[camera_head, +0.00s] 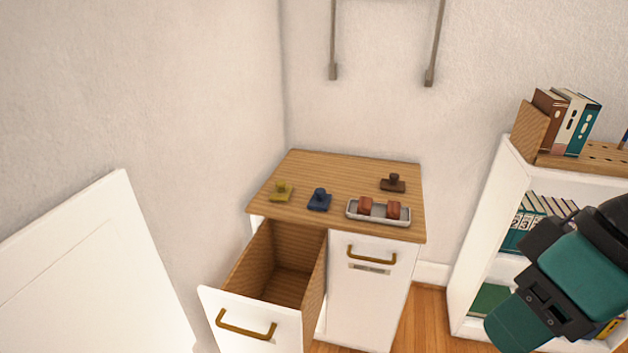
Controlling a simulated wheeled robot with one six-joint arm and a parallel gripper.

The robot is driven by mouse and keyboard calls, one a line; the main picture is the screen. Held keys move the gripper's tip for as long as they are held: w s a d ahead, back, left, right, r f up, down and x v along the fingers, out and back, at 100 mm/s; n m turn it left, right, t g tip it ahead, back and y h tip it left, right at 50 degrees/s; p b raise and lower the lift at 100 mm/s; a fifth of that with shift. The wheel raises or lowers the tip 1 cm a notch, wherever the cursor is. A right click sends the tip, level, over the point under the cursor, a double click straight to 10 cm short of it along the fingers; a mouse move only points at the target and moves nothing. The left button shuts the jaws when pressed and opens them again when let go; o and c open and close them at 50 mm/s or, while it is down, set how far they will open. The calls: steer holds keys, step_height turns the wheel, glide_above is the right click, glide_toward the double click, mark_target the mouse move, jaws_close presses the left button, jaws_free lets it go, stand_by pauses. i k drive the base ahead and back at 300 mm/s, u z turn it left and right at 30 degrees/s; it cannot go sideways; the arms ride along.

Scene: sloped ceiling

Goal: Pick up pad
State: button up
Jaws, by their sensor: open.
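Small knobbed blocks lie on the wooden top of a white cabinet (330,170): a yellow one (281,192) at the left, a blue one (319,200) in the middle and a dark brown one (393,183) at the back right. A pale tray (378,218) at the front right holds two reddish-brown pieces (365,206). I cannot tell which of these is the pad. My teal and black arm shows at the lower right, well away from the cabinet top. No gripper fingertips can be made out.
An open, seemingly empty drawer (288,280) juts out at the cabinet's front left. A closed door or drawer front (365,290) is beside it. A white bookshelf (485,240) with books stands at the right. A white panel (100,270) stands at the left.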

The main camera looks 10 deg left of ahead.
mark_target(281, 192)
steer(key=u, duration=0.1)
steer(key=i, duration=0.65)
steer(key=u, duration=0.7)
steer(key=i, duration=0.5)
steer(key=u, duration=0.5)
